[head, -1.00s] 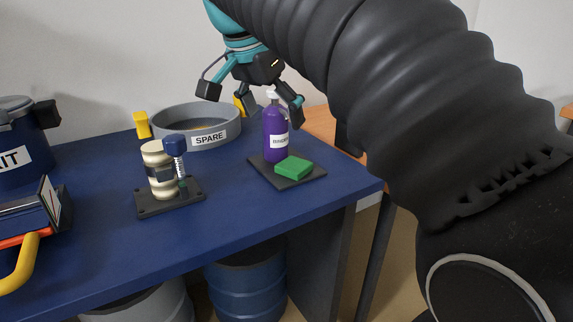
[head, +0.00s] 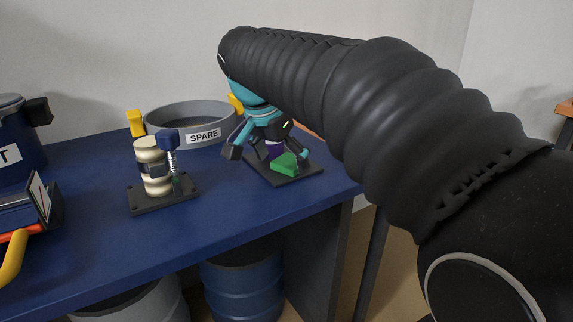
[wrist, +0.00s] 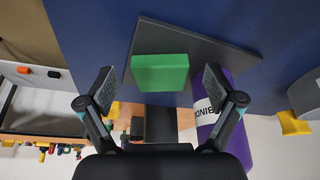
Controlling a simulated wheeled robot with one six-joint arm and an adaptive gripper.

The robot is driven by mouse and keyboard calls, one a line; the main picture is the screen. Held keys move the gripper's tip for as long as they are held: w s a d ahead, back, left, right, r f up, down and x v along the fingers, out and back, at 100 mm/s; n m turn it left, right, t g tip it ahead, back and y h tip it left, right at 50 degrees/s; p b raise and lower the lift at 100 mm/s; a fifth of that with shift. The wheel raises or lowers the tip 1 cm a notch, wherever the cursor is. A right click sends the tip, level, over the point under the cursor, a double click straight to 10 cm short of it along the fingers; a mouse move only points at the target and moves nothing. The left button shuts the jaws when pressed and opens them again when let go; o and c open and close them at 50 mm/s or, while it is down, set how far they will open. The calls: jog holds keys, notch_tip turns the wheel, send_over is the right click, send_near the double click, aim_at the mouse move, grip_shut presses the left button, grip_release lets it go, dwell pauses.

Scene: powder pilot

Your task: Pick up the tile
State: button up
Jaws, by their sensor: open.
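The tile is most likely the flat green block (head: 286,164), which lies on a dark base plate (head: 308,172) near the right end of the blue table. In the wrist view the green block (wrist: 160,73) shows ahead, between the fingertips in the picture. My gripper (head: 267,153) is open and empty above the plate, with its fingers spread to either side in the wrist view (wrist: 158,82). It looks apart from the block, though the exact gap is hard to tell. In the head view the gripper partly covers the block.
A purple bottle (wrist: 240,130) stands on the same plate, close to the right finger in the wrist view. A grey round SPARE container (head: 165,139) stands behind left. A clamp stand holding a cream jar (head: 150,158) is farther left. Bare blue table (head: 220,205) lies in front.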

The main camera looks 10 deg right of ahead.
aim_at(283, 165)
jog(key=shift+f, duration=0.2)
jog(key=c, duration=1.4)
jog(key=shift+r, duration=0.2)
jog(key=shift+r, duration=0.3)
notch_tip(283, 165, up, 4)
jog(key=shift+d+f+p, duration=0.1)
jog(key=shift+f+p, duration=0.05)
jog(key=shift+p, duration=0.2)
jog(key=s+d+r, duration=0.1)
jog(key=d+r, duration=0.1)
jog(key=d, duration=0.1)
jog(key=s+d+r, duration=0.2)
jog(key=d, duration=0.1)
jog(key=s+d+r, duration=0.2)
jog(key=d, duration=0.2)
jog(key=shift+s+r, duration=0.2)
jog(key=shift+s, duration=0.05)
